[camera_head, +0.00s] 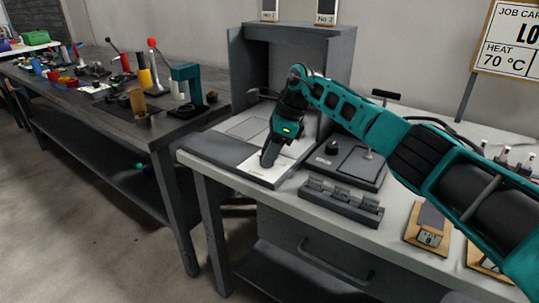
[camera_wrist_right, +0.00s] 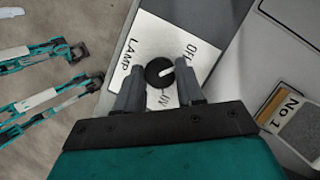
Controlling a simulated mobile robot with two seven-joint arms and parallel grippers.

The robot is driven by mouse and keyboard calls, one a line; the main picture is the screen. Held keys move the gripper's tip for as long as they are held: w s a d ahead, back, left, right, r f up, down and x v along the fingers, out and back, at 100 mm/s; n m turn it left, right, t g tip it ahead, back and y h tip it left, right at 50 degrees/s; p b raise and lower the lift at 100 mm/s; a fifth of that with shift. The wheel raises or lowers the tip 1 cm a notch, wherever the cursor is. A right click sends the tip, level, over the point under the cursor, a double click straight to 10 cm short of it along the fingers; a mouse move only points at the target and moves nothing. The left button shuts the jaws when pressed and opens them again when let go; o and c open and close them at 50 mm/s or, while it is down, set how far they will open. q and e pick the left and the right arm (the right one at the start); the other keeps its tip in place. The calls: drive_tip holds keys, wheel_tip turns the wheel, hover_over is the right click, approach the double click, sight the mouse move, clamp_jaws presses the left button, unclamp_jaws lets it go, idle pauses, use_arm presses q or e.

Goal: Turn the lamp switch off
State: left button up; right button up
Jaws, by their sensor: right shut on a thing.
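The lamp switch is a round black knob (camera_wrist_right: 160,72) with a white pointer line, on a white plate (camera_wrist_right: 150,45) marked LAMP, OFF and UV. The pointer aims right and slightly up in the wrist view, on the side of the OFF lettering. My right gripper (camera_wrist_right: 160,88) is shut on the knob, one grey finger on each side; the fingers partly cover the lettering. In the head view my right gripper (camera_head: 269,160) points down at the white plate (camera_head: 283,168) on the bench's left front corner, and the knob is hidden there. My left gripper is not in view.
A grey open-fronted cabinet (camera_head: 334,55) stands behind. Right of the plate are a dark box with a knob (camera_head: 350,162) and a slotted grey rack (camera_head: 341,203). Wooden sample cards (camera_head: 427,240) lie farther right. A cluttered dark bench (camera_head: 110,100) is at left.

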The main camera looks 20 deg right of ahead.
drive_tip(key=shift+n+b, duration=0.35)
drive_tip(key=shift+n, duration=0.45)
drive_tip(key=shift+g, duration=0.3)
drive_tip(key=o, duration=1)
drive_tip(key=shift+o, duration=0.2)
drive_tip(key=p+v, duration=0.2)
drive_tip(key=v, duration=1.1)
drive_tip(key=shift+w, duration=0.1)
